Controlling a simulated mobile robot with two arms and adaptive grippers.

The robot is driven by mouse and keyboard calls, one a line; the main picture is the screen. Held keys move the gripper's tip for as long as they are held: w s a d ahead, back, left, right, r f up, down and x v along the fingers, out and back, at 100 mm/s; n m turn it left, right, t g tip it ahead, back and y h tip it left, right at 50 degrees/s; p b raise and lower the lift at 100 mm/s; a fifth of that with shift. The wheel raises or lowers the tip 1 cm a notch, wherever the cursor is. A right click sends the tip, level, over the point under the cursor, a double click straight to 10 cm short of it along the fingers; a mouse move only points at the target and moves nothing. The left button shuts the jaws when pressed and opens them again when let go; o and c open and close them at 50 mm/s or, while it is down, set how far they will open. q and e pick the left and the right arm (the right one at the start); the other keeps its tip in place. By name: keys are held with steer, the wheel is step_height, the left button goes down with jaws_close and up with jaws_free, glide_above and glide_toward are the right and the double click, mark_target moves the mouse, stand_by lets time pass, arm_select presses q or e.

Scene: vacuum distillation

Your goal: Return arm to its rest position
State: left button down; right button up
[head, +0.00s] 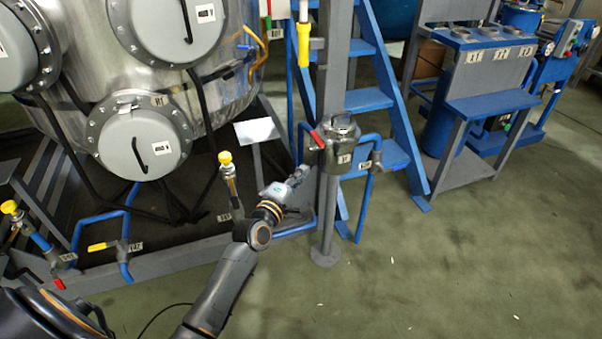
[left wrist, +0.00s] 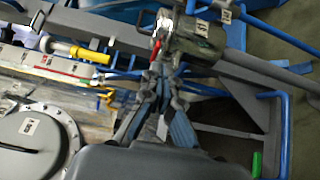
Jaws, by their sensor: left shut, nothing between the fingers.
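My left arm reaches in from the lower left of the head view. Its gripper (head: 297,176) is in front of the steel frame, just left of and below a small metal vessel (head: 341,130) on a grey post. The fingers are together and hold nothing. In the left wrist view the closed fingertips (left wrist: 159,72) point toward the same vessel (left wrist: 190,38) and its red-handled valve (left wrist: 157,48). I cannot tell the exact gap between fingertips and valve. My right gripper is not in view.
A large steel tank with grey round hatches (head: 140,145) stands at the left. Yellow-handled valves (head: 226,160) and blue pipes stand near my arm. Blue stairs (head: 385,110) rise behind the post. A blue-topped bench (head: 490,104) is at the right. The green floor (head: 450,270) at lower right is clear.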

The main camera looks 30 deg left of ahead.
arm_select(q)
steer(key=s+d+f+m+g, duration=0.35)
steer(key=s+f, duration=0.35)
steer(key=f, duration=0.4)
steer(key=s+d+f+m+g+h, duration=0.15)
steer(key=s+f+m+g, duration=0.3)
steer(key=s+f, duration=0.45)
steer(key=s+d+f+m+g+y, duration=0.1)
steer(key=s+d+f+m+g, duration=0.35)
steer(key=f, duration=0.75)
steer(key=s+a+f+m+g+p, duration=0.15)
steer(key=s+f+m, duration=0.25)
steer(key=s, duration=0.6)
steer(key=s+f+m+g, duration=0.2)
steer(key=s+f+m, duration=0.2)
steer(key=s, duration=0.6)
steer(key=s+a+r+g+y+p, duration=0.1)
steer(key=s+a+p, duration=0.2)
steer(key=s+p, duration=1)
steer(key=shift+s+r+p, duration=0.15)
steer(key=shift+s+p, duration=0.25)
steer(key=shift+s, duration=0.2)
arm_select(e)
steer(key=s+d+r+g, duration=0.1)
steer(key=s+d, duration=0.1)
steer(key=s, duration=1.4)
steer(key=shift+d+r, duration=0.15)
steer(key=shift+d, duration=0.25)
arm_select(q)
steer(key=shift+n, duration=0.25)
